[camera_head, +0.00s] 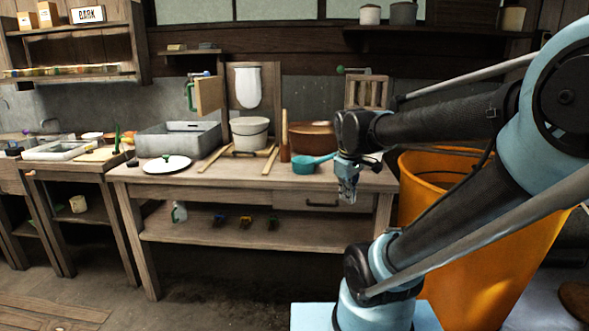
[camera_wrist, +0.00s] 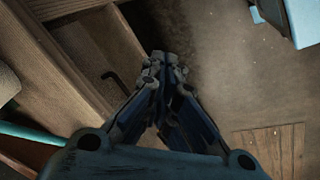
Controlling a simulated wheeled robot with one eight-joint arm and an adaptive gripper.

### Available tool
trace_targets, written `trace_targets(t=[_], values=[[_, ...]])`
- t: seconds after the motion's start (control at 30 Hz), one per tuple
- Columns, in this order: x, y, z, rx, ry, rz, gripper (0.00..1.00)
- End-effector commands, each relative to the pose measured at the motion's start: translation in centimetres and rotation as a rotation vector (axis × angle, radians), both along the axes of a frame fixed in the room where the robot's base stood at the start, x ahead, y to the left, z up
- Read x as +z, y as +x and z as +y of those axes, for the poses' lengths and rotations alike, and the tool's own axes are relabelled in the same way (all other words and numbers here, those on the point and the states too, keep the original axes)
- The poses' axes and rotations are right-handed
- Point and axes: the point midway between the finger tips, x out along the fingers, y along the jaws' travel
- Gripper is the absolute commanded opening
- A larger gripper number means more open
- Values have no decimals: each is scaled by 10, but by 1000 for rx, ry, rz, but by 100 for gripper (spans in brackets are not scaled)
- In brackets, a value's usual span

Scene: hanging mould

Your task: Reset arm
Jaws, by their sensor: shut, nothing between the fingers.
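My gripper (camera_head: 348,188) hangs pointing down at the front right edge of the wooden table (camera_head: 225,185) in the head view. In the wrist view my gripper (camera_wrist: 168,75) has its fingers together with nothing between them. The wrist view shows the table front with a dark drawer handle (camera_wrist: 118,82) on the left and the floor (camera_wrist: 215,85) beyond the fingers. My arm reaches in from the right of the head view.
A teal ladle (camera_head: 307,164) and a brown bowl (camera_head: 313,137) lie close behind my gripper. A large orange bin (camera_head: 500,250) stands right of the table, partly behind my arm. A white bucket (camera_head: 249,132) and a grey basin (camera_head: 178,139) sit further left. Floor in front is clear.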

Motion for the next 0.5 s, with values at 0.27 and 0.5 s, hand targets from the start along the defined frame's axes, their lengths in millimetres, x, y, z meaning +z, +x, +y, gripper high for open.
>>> trace_targets(t=[0.27,0.5], values=[[-54,-75,-22,-410,144,25,0],[-87,-111,-25,-646,224,43,0]])
